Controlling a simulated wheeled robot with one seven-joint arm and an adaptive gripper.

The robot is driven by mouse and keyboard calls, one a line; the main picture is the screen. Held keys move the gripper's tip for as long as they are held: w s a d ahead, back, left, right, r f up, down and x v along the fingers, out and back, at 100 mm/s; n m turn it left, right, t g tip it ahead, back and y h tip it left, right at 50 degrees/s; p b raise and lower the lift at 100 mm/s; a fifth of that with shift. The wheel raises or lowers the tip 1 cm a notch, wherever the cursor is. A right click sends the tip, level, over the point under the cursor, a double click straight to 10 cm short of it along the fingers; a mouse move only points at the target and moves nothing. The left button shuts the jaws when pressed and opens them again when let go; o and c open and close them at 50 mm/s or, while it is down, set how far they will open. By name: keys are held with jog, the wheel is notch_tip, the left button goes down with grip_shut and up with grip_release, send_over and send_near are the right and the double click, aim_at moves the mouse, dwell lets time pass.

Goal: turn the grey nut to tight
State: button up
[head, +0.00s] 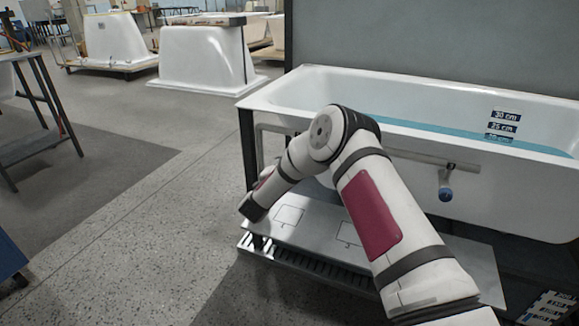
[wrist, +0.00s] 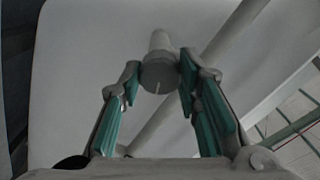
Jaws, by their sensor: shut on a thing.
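The grey nut (wrist: 158,78) shows in the wrist view as a round grey piece with a short pale line on its lower face. A narrower grey stub (wrist: 159,41) extends beyond it. My gripper (wrist: 160,74) is shut on the nut, one teal-padded finger on each side. In the head view my arm bends down in front of the bathtub (head: 300,92); the nut and fingertips are hidden there.
A grey pipe (wrist: 222,42) runs diagonally behind the nut, close to the white tub underside (wrist: 80,60). A metal platform (head: 320,238) lies below. Open floor (head: 150,240) is at left.

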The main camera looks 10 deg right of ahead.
jog(key=shift+f+m+b, duration=0.1)
jog(key=shift+m+b, duration=0.9)
jog(key=shift+m, duration=0.7)
jog(key=o, duration=1.1)
jog(key=shift+o, duration=0.2)
jog(key=v, duration=1.2)
